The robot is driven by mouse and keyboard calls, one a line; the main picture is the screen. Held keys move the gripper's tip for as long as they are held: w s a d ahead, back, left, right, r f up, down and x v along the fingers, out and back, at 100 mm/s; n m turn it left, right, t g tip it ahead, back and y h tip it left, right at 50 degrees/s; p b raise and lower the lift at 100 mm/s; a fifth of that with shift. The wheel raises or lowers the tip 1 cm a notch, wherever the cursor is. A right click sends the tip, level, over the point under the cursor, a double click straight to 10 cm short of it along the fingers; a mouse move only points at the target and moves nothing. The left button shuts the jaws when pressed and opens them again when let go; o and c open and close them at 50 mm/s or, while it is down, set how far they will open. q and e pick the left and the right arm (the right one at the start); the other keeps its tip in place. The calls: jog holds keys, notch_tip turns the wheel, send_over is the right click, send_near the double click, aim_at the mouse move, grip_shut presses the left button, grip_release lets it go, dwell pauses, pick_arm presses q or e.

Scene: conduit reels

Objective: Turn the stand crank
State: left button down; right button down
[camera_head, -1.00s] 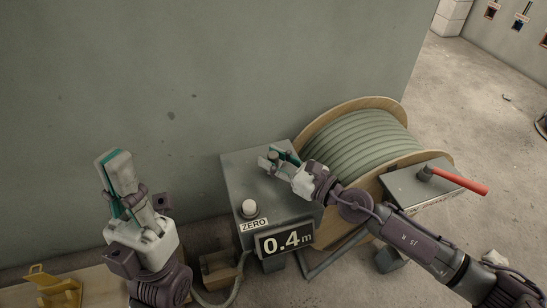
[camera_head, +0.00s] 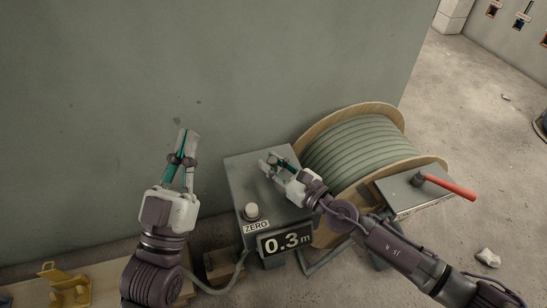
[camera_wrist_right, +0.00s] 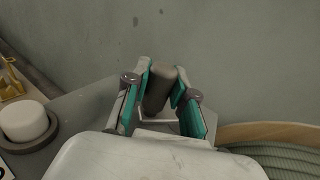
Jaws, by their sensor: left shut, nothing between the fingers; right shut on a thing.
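A dark grey cylindrical crank grip (camera_wrist_right: 157,90) stands between the fingers of my right gripper (camera_wrist_right: 160,85) in the right wrist view. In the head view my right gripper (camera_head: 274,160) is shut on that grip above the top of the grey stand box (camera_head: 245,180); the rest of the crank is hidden. The box's display (camera_head: 285,240) reads 0.3 m. The cable reel (camera_head: 350,145), wound with grey-green conduit, stands right behind the arm. My left gripper (camera_head: 187,145) is shut and empty, raised in front of the wall left of the box.
A white button (camera_head: 251,211) labelled ZERO sits on the box's front left. A red lever (camera_head: 450,187) is on a grey housing (camera_head: 405,190) right of the reel. A yellow bracket (camera_head: 62,285) lies at lower left.

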jog(key=shift+w+a+r+m+t+h+p, duration=0.15)
jog(key=shift+r+m+t+h+p, duration=0.35)
jog(key=shift+p, duration=0.6)
jog(key=shift+w+a+f+m+t+h+p, duration=0.15)
jog(key=shift+f+m+t+h+p, duration=0.2)
jog(key=shift+t+h+p, duration=0.45)
pick_arm(q)
notch_tip(320, 180, down, 17)
jog(key=a+g+y, duration=0.2)
jog(key=g+y, duration=0.2)
jog(key=g, duration=0.7)
jog(key=shift+s+a+n+g, duration=0.3)
jog(key=shift+s+a+g, duration=0.1)
jog(key=shift+f, duration=0.1)
pick_arm(e)
jog(key=c, duration=0.9)
grip_release()
jog(key=shift+f, duration=0.1)
jog(key=shift+c, duration=0.2)
jog(key=v, duration=1.2)
